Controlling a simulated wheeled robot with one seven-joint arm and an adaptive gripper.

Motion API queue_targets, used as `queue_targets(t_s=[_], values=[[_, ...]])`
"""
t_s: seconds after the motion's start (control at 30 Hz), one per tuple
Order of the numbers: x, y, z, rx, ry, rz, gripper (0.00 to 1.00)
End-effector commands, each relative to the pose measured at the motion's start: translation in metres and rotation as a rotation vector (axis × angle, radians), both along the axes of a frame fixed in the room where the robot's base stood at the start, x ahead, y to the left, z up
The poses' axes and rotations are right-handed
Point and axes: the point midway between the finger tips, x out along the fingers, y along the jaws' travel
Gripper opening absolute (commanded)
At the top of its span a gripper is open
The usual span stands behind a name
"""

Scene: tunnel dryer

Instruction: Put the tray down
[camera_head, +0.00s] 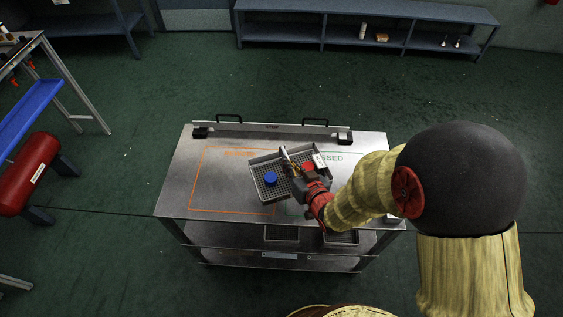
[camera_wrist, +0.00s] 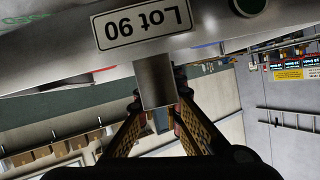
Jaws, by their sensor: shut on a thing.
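A grey perforated metal tray (camera_head: 266,165) is over the middle of the steel table top, across the right edge of the orange outline (camera_head: 205,181). A blue round piece (camera_head: 270,179) and a red piece (camera_head: 308,167) are in it. My gripper (camera_head: 292,163) is shut on the tray. In the wrist view my gripper (camera_wrist: 158,100) is closed on a metal tab below the tray wall, which bears an upside-down "Lot 90" label (camera_wrist: 143,24). I cannot tell whether the tray touches the table top.
The steel table (camera_head: 174,187) has a raised bar with two handles (camera_head: 270,129) along its back edge. Green lettering (camera_head: 332,158) ending in "SSED" shows right of the tray. The orange-outlined area's left part is clear. Lower shelves hold trays (camera_head: 282,233).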

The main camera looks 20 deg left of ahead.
Motion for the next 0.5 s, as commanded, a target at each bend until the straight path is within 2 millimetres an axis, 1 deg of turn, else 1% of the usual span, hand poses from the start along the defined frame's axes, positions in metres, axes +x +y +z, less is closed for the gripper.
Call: queue_targets(t_s=[0.03, 0.27, 0.4, 0.5], values=[[0.011, 0.007, -0.007, 0.002, -0.002, 0.000, 0.00], [0.052, 0.033, -0.029, 0.003, -0.003, -0.001, 0.00], [0.069, 0.044, -0.054, 0.001, 0.000, -0.001, 0.00], [0.079, 0.050, -0.068, 0.001, -0.001, -0.002, 0.00]])
